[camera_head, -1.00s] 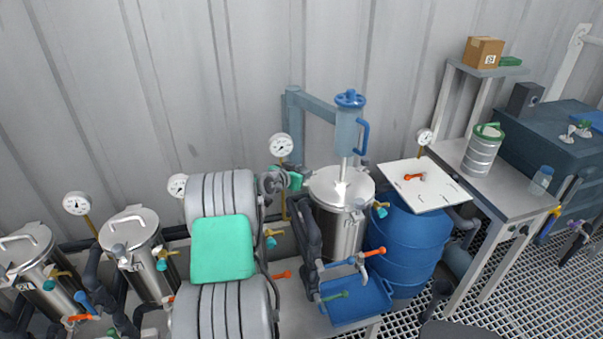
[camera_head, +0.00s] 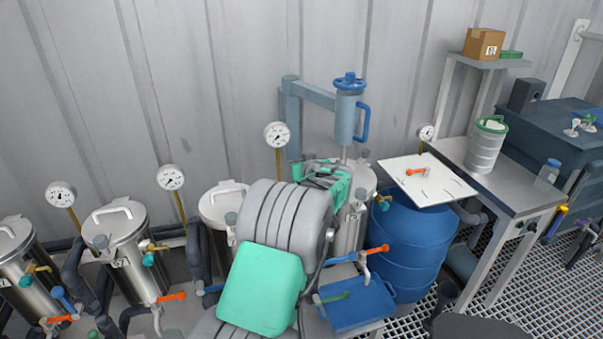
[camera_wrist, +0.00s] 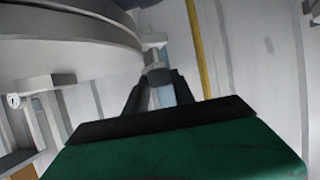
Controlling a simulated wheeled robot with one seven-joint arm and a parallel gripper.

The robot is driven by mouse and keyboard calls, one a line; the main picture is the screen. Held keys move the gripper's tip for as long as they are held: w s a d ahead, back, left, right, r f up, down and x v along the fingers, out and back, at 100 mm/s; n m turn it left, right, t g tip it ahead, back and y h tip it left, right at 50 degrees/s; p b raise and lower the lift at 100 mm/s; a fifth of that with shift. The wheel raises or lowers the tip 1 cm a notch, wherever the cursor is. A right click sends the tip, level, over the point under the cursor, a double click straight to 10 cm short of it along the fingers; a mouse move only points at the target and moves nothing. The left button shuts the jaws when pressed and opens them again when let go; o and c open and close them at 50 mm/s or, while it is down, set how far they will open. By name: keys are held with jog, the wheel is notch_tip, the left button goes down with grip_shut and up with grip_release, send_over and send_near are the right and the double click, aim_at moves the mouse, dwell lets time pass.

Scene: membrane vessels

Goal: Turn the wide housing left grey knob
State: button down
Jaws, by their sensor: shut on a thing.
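The wide housing (camera_head: 346,232) is a steel vessel standing under the blue hand pump. Its lid and upper left side are partly hidden by my gripper and arm. My gripper (camera_wrist: 156,86), with its green body, is at the left of the lid in the head view. In the wrist view its dark fingers are shut on a small grey knob (camera_wrist: 156,74) at the edge of a big round grey lid (camera_wrist: 70,45). The head view hides this knob behind my gripper. Another grey knob (camera_head: 360,194) shows at the front right of the housing.
A pressure gauge (camera_head: 277,135) on a yellow stem stands close behind my gripper. The blue pump (camera_head: 348,118) rises just right of it. Slimmer vessels (camera_head: 130,250) stand to the left. A blue barrel (camera_head: 405,245) with a white board (camera_head: 428,181) is at right.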

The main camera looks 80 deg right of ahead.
jog(key=shift+s+d+f+n+t+y+b, duration=0.15)
jog(key=shift+n+t+y+b, duration=0.25)
jog(key=shift+n+t+b, duration=0.25)
jog(key=c, duration=1.1)
grip_release()
jog(key=shift+o, duration=0.2)
jog(key=b+v, duration=0.1)
jog(key=v, duration=0.7)
jog(key=shift+d, duration=0.1)
